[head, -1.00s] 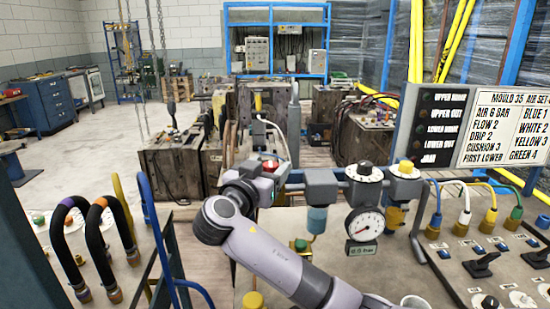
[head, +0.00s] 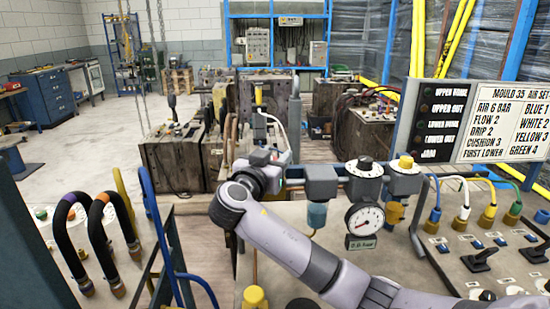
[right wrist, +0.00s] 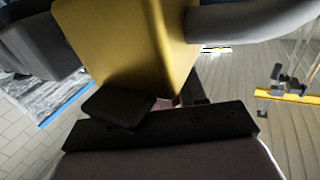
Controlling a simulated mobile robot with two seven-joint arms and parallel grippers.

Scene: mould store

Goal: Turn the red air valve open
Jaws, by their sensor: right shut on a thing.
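The red air valve is at the left end of the air line on the bench panel, mostly hidden behind my right gripper (head: 274,161) in the head view. My right gripper is shut on its handle, of which almost nothing shows. In the right wrist view a yellow, brass-like body (right wrist: 140,40) fills the top middle, close to the dark gripper fingers (right wrist: 150,112). The handle's angle cannot be told. A round pressure gauge (head: 365,218) hangs to the right on the line. My left gripper is out of view.
A regulator with a black knob (head: 365,166) and one with a yellow knob (head: 404,165) stand right of my gripper. Coloured hoses and a sign (head: 510,120) are further right.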

